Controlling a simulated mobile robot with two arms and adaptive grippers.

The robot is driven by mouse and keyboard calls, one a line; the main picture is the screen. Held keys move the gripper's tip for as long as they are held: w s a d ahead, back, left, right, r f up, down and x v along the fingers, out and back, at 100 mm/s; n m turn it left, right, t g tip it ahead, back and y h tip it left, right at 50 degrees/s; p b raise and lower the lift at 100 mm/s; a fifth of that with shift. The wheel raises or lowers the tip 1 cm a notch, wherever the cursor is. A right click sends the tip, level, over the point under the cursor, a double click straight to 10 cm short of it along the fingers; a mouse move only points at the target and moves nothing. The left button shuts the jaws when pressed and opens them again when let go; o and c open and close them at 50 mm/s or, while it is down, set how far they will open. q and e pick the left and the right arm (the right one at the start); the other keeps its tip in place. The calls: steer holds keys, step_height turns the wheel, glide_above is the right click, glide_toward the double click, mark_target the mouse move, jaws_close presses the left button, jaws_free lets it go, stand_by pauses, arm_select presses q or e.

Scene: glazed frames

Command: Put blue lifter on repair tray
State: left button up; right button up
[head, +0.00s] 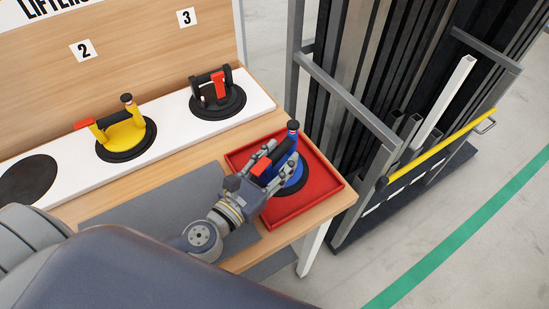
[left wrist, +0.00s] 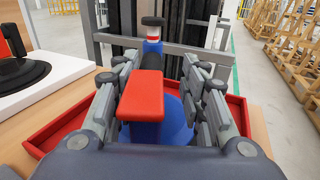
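The blue lifter (head: 291,170), with a dark round suction pad, a red lever and a black-topped knob, stands upright on the red repair tray (head: 318,197). In the left wrist view the lifter's blue body (left wrist: 175,118) is straight ahead, with the red tray (left wrist: 62,132) around it. My left gripper (head: 274,160) reaches over the tray, its fingers on either side of the lifter's handle. In the wrist view the fingers (left wrist: 166,70) stand apart, with a gap beside the handle. The lower pad is partly hidden. My right gripper is not in view.
On the white shelf stand a yellow lifter (head: 124,135) and a black-and-red lifter (head: 218,97); an empty dark disc (head: 27,179) lies at left. A metal rack (head: 350,98) of long profiles stands close behind the tray. A grey mat (head: 160,208) lies on the table.

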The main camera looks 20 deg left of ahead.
arm_select(q)
steer(key=shift+s+a+b, duration=0.15)
steer(key=shift+s+b, duration=0.2)
steer(key=shift+s, duration=0.1)
steer(key=b+v, duration=0.4)
steer(key=v, duration=0.5)
steer(key=shift+s, duration=0.4)
steer(key=shift+s+a+r, duration=0.15)
steer(key=shift+s, duration=0.55)
